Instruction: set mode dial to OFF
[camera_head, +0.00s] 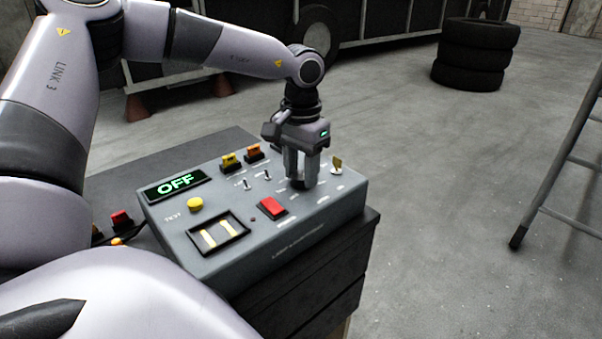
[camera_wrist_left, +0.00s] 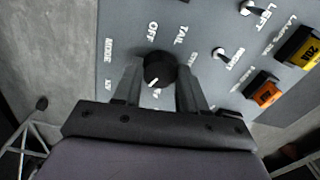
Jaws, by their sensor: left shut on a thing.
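The grey control box (camera_head: 315,218) sits on a dark cabinet, and its green display (camera_head: 175,186) reads OFF. The mode dial is a round black knob (camera_wrist_left: 158,68) with a white mark, seen in the left wrist view. The mark is on the knob's lower side in that view; the printed OFF (camera_wrist_left: 153,31) is above it, TAIL to the upper right. My left gripper (camera_head: 302,182) points down at the box's right part and is shut on the dial, one finger on each side. In the head view the fingers mostly hide the dial. My right gripper is not in view.
Beside the dial are small toggle switches (camera_head: 267,174), orange and yellow plugs (camera_head: 254,151), a red button (camera_head: 272,208) and a yellow button (camera_head: 195,204). Stacked tyres (camera_head: 474,55) stand at the back, a ladder (camera_head: 560,150) at the right. The floor between is clear.

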